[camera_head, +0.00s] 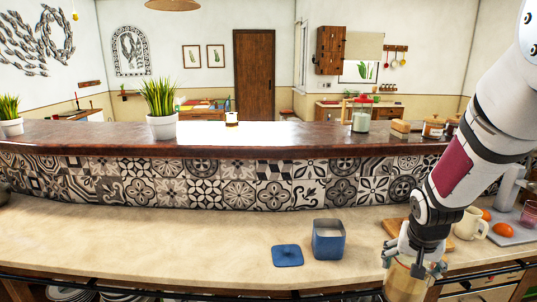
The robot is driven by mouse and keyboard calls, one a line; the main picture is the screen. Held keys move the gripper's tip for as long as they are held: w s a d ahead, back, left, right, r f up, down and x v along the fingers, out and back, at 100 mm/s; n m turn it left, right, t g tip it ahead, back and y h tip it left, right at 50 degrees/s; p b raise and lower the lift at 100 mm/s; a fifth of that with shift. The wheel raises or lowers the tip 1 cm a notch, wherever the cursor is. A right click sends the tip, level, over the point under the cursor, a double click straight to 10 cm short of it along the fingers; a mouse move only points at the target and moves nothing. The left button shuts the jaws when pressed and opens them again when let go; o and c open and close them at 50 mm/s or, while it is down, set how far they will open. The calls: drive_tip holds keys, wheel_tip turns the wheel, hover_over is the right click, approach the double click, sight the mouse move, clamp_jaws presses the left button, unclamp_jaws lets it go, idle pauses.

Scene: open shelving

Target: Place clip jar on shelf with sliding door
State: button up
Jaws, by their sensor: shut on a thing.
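My gripper (415,268) is at the lower right, pointing down in front of the counter's front edge. It is shut on a jar (404,286) with a pale upper part and a tan body, which I take to be the clip jar. The jar's lower end is cut off by the bottom of the picture, and the fingers hide part of its top. A shelf with a sliding door cannot be made out.
The beige counter (150,225) is mostly clear at left. An open blue canister (329,240) and its blue lid (287,255) stand left of my gripper. A wooden board (398,227), a cream mug (470,224) and oranges (502,230) are near my arm. A raised ledge (255,135) runs behind.

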drive_tip(key=w+a+r+n+y, duration=0.1)
drive_tip(key=w+a+r+n, duration=0.15)
drive_tip(key=w+a, duration=0.5)
drive_tip(key=w+a+r+n, duration=0.1)
drive_tip(key=w+a+r, duration=0.3)
drive_tip(key=a, duration=0.6)
drive_tip(key=s+f+n, duration=0.1)
drive_tip(key=s+f, duration=0.2)
drive_tip(key=f, duration=0.4)
drive_tip(key=s+f+n+y, duration=0.1)
drive_tip(key=s+f, duration=0.3)
drive_tip(key=f, duration=0.4)
drive_tip(key=shift+a+n+t+y, duration=0.15)
drive_tip(key=shift+n+t+y, duration=0.2)
drive_tip(key=shift+n, duration=0.3)
